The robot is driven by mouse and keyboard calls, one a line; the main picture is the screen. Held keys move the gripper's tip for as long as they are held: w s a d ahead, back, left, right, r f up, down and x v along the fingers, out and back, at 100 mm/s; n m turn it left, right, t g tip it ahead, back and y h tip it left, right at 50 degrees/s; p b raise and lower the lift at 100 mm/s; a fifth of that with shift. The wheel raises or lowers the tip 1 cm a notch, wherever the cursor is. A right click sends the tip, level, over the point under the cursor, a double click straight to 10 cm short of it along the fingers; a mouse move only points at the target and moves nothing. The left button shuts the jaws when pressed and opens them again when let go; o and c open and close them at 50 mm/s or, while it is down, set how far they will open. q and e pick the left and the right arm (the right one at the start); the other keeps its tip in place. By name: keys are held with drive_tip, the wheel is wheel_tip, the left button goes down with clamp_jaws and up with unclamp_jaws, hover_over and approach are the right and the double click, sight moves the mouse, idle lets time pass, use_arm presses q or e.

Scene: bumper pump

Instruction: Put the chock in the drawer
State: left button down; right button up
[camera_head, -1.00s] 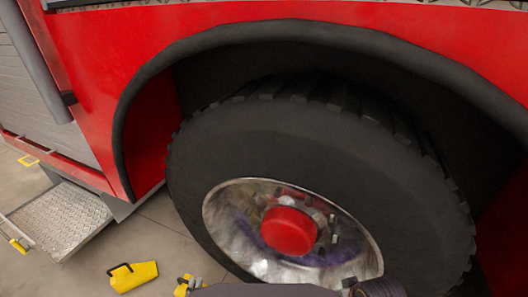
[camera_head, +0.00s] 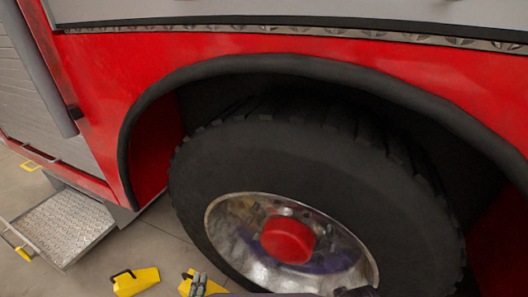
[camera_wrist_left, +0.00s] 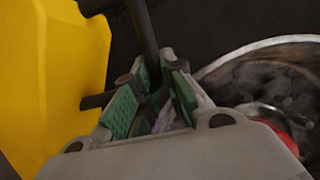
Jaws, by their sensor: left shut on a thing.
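My left gripper (camera_head: 197,285) shows at the bottom edge of the head view, in front of the wheel. It is shut on the black bar handle (camera_wrist_left: 143,35) of a yellow chock, as the left wrist view shows. The chock's yellow body (camera_wrist_left: 55,75) fills the left of that view, and part of it shows in the head view (camera_head: 186,285). A pulled-out metal part with a tread-plate surface (camera_head: 62,222) is at the left, low on the truck; it may be the drawer. My right gripper is not in view.
A second yellow chock (camera_head: 136,281) with a black handle lies on the floor between the metal part and my left gripper. The large tyre (camera_head: 330,180) and its chrome rim stand close on the right.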

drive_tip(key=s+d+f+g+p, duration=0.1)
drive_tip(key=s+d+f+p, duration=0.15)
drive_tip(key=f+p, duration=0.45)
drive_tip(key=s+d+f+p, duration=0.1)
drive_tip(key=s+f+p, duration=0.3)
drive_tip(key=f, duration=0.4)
use_arm(q)
drive_tip(key=d+r+p, duration=0.2)
drive_tip(key=r+p, duration=0.3)
drive_tip(key=r, duration=2)
drive_tip(key=w+d+r+p, duration=0.1)
drive_tip(key=r+p, duration=0.5)
drive_tip(key=r, duration=1.9)
drive_tip(key=shift+w+d+r, duration=0.25)
drive_tip(key=shift+d+r, duration=0.15)
drive_tip(key=shift+d, duration=0.2)
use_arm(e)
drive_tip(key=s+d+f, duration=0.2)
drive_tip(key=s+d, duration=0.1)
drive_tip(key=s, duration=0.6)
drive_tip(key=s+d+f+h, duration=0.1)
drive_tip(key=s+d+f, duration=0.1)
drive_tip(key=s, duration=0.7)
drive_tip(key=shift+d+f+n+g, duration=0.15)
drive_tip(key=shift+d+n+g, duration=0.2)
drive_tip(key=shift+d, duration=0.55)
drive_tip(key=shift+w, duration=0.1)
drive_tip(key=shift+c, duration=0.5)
